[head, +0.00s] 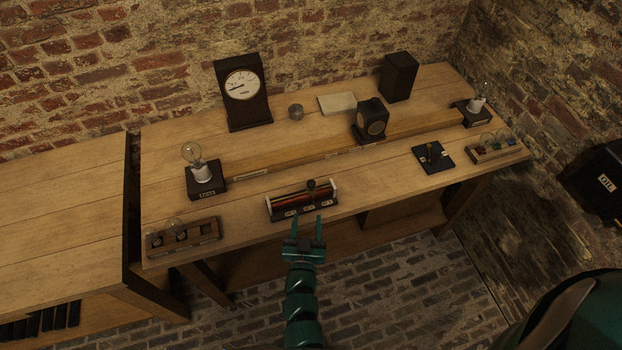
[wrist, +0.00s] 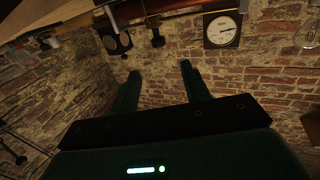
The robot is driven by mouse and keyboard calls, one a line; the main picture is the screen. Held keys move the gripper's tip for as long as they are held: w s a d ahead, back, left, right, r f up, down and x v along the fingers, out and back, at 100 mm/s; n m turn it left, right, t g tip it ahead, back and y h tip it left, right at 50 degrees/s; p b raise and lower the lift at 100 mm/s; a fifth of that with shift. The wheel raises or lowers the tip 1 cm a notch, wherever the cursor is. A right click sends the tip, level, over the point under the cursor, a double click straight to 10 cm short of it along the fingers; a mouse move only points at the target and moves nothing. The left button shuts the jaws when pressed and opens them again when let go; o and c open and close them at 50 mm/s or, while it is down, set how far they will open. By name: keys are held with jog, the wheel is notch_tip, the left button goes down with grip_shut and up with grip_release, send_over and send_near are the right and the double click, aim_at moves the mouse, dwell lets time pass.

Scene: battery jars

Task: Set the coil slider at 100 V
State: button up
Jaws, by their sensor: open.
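The coil (head: 290,201) is a long dark-red winding in a black frame with pale ends, near the front edge of the bench. Its black slider knob (head: 311,184) stands right of the coil's middle. Several small pale labels (head: 308,209) line the front of its base, too small to read. My gripper (head: 307,219) is open and empty, just in front of the coil, fingers pointing at it. In the wrist view, the coil (wrist: 165,9) crosses the top edge, inverted, with the knob (wrist: 157,40) hanging below it, beyond the open fingers (wrist: 160,80).
A dial meter (head: 242,90) stands at the back; its reading is unclear. A lamp (head: 203,178) and bulb rack (head: 184,236) are to the left. A black speaker-like box (head: 371,121), a switch (head: 433,157) and another rack (head: 494,148) are to the right. Bench space (head: 370,185) right of the coil is clear.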

aim_at(311, 187)
jog(key=w+b, duration=0.1)
jog(key=w, duration=0.4)
jog(key=w+d+b, duration=0.1)
jog(key=w, duration=0.4)
jog(key=w+b, duration=0.1)
jog(key=w, duration=0.4)
jog(key=shift+d+f, duration=0.1)
jog(key=shift+d, duration=0.05)
grip_shut()
